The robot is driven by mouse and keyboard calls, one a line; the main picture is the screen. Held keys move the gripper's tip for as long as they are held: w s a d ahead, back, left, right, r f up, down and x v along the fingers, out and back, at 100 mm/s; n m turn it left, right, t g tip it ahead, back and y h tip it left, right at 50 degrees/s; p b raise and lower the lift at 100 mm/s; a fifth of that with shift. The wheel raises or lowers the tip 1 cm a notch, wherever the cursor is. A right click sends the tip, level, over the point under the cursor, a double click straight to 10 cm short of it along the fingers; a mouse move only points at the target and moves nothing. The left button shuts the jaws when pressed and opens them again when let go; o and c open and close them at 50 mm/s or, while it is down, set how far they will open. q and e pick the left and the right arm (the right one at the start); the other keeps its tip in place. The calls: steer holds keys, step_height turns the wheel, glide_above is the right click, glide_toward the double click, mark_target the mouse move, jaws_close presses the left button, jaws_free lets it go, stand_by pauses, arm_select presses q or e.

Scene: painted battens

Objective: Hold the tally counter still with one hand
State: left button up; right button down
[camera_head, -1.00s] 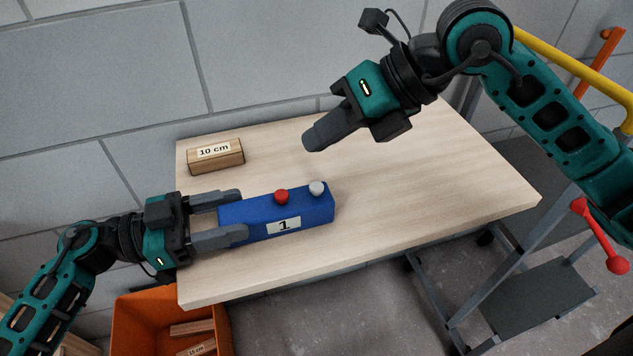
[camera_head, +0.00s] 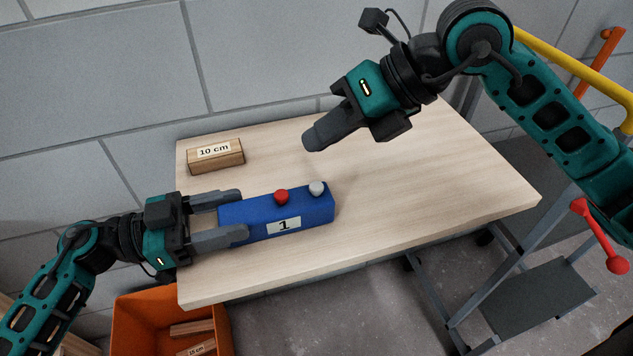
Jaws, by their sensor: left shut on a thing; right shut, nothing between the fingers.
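The tally counter (camera_head: 300,212) is a blue box lying on the wooden table. It has a red button and a light grey button on top, and a white label reading 1 on its front side. My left gripper (camera_head: 243,215) comes in from the left and is shut on the counter's left end, one finger on the far side and one on the near side. My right gripper (camera_head: 309,142) is shut and empty, held above the table behind the counter.
A wooden block (camera_head: 216,157) labelled 10 cm lies at the table's back left. The table top (camera_head: 430,190) is clear on the right. An orange bin (camera_head: 138,318) with wooden pieces stands below the front left edge. A grey wall is behind.

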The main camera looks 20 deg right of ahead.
mark_target(316, 189)
step_height(316, 189, up, 4)
steer(key=shift+f, duration=0.1)
stand_by(0.4)
steer(key=shift+f, duration=4.45)
steer(key=shift+f, duration=0.15)
steer(key=shift+f, duration=0.25)
steer(key=shift+f, duration=0.55)
steer(key=shift+r, duration=1)
